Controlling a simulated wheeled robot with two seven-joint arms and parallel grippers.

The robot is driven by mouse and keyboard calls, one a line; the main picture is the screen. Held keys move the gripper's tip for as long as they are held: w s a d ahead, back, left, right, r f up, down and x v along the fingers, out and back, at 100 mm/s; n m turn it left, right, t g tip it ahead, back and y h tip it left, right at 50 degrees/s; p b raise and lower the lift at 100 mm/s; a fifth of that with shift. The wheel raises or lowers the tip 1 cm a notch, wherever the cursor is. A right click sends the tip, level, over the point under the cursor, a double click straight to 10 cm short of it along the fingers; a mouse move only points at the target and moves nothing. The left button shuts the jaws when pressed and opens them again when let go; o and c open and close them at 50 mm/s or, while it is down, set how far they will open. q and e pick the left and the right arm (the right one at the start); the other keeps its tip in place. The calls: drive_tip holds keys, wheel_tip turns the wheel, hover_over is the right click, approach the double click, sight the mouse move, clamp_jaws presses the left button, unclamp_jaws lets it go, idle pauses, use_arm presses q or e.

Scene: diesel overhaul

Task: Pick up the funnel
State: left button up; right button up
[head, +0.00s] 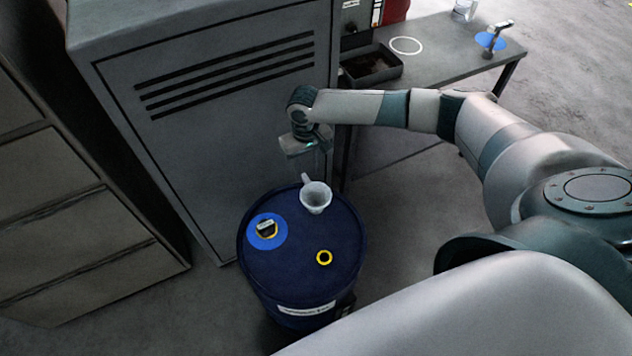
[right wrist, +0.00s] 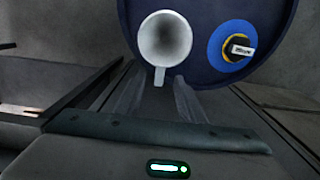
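The funnel (head: 315,198) is white with a wide mouth and a small tab handle, and stands on top of the blue drum (head: 290,272) near its far edge. In the right wrist view the funnel (right wrist: 165,38) shows its open mouth, with the tab pointing toward my gripper. My right gripper (head: 319,168) is just behind and above the funnel, fingers pointing down. In the right wrist view its two blurred fingers (right wrist: 158,82) are apart, with the tab seen between their tips; I cannot tell whether they touch it. My left gripper is not in view.
The drum top also has a blue disc (head: 281,232) with a dark capped fitting and a yellow ring (head: 324,258). A grey cabinet (head: 215,150) stands close behind the drum. A workbench (head: 440,60) holds a black tray (head: 371,69) at the back right.

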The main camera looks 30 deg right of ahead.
sight(308, 180)
drive_tip(key=shift+f, duration=1.35)
drive_tip(key=shift+f+p, duration=0.5)
drive_tip(key=shift+f, duration=0.15)
drive_tip(key=shift+f+p, duration=0.35)
drive_tip(key=shift+f, duration=1.6)
clamp_jaws()
